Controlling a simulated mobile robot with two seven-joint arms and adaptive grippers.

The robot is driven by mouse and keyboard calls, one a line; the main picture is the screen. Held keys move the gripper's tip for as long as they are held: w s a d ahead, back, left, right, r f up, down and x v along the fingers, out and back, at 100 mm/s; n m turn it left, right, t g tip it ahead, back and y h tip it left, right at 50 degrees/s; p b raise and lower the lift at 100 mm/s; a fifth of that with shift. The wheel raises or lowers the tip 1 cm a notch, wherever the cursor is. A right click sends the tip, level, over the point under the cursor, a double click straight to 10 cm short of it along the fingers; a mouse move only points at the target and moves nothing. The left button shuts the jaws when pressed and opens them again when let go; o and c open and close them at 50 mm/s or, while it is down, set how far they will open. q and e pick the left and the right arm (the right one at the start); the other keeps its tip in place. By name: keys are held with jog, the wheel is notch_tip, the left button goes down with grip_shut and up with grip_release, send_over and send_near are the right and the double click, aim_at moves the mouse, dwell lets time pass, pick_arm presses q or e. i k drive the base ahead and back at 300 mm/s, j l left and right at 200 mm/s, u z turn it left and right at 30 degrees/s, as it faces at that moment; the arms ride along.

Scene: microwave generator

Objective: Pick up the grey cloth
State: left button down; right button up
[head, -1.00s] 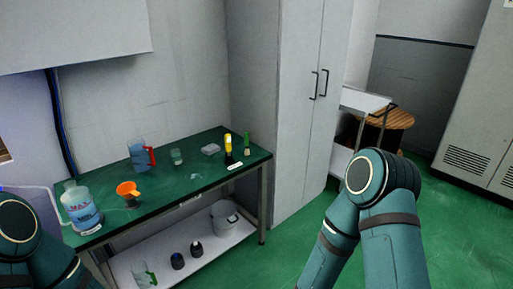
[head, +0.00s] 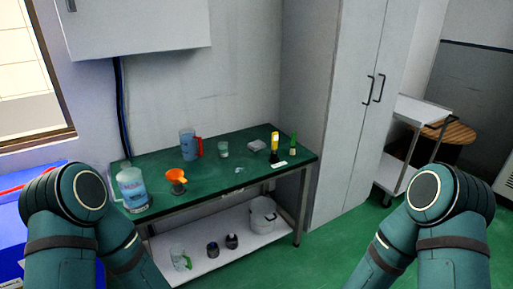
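A small folded grey cloth (head: 257,146) lies on the green table top (head: 215,178), near its back edge and right of the middle. It lies between a clear glass beaker and a yellow-topped dark bottle. My two arms show at the lower left and lower right of the head view, well short of the table. Both grippers are outside the picture, so their state is hidden.
The table holds a blue jug with red handle (head: 189,146), beaker (head: 223,150), orange funnel (head: 176,177), large bottle (head: 133,190) and yellow-topped bottle (head: 274,148). A white pot (head: 262,214) stands below. A tall cabinet (head: 350,110) borders the right; floor in front is clear.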

aim_at(255, 145)
jog(key=u, duration=0.8)
jog(key=i+l+u, duration=0.1)
jog(key=u, duration=0.25)
jog(key=l+u, duration=0.4)
jog(key=i+l+u, duration=0.1)
jog(key=u, duration=0.25)
jog(key=l+u, duration=0.3)
jog(key=l, duration=0.2)
jog(key=l+u, duration=0.25)
jog(key=l, duration=0.25)
jog(key=l+u, duration=0.1)
jog(key=l, duration=0.4)
jog(key=k+l+u, duration=0.15)
jog(key=l, duration=0.3)
